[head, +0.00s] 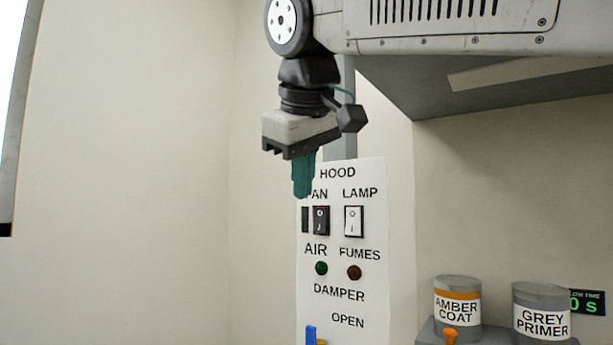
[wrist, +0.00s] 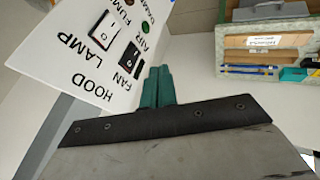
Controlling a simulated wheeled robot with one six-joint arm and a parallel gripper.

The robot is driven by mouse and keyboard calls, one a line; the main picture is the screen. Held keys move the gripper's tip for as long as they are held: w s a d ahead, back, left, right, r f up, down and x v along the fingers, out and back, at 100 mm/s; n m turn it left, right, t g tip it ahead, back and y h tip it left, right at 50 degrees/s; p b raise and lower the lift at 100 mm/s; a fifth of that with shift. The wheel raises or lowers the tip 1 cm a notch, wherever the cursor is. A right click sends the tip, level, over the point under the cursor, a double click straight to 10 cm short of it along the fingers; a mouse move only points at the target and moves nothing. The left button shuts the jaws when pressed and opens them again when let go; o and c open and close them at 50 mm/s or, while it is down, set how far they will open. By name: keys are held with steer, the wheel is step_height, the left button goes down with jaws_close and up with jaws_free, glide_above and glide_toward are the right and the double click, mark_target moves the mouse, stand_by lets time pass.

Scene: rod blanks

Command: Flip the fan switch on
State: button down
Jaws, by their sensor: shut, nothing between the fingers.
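The black fan switch (head: 321,220) is on the white hood panel (head: 374,263), under the partly covered word FAN. It also shows in the wrist view (wrist: 130,57); I cannot tell which way its rocker is tipped. A narrow dark strip (head: 305,219) stands just left of it. The green AIR light (head: 321,268) below looks dark. My gripper (head: 301,195) has its green fingers together, pointing down, just above the fan switch in the head view and covering part of the lettering. In the wrist view the fingertips (wrist: 159,69) are near the switch; contact is not visible.
A white lamp switch (head: 354,221) sits right of the fan switch, above a brown FUMES light (head: 354,272). A blue piece (head: 311,335) is at the panel's bottom. Amber coat (head: 457,308) and grey primer (head: 541,312) cans stand right. The left wall side is clear.

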mark_target(316, 218)
steer(key=w+f, duration=0.2)
steer(key=w+d+f, duration=0.1)
steer(key=w+f, duration=0.1)
steer(key=w+d+f, duration=0.1)
steer(key=w+f, duration=0.1)
steer(key=shift+w, duration=0.15)
steer(key=shift+w+d, duration=0.2)
steer(key=shift+w, duration=0.2)
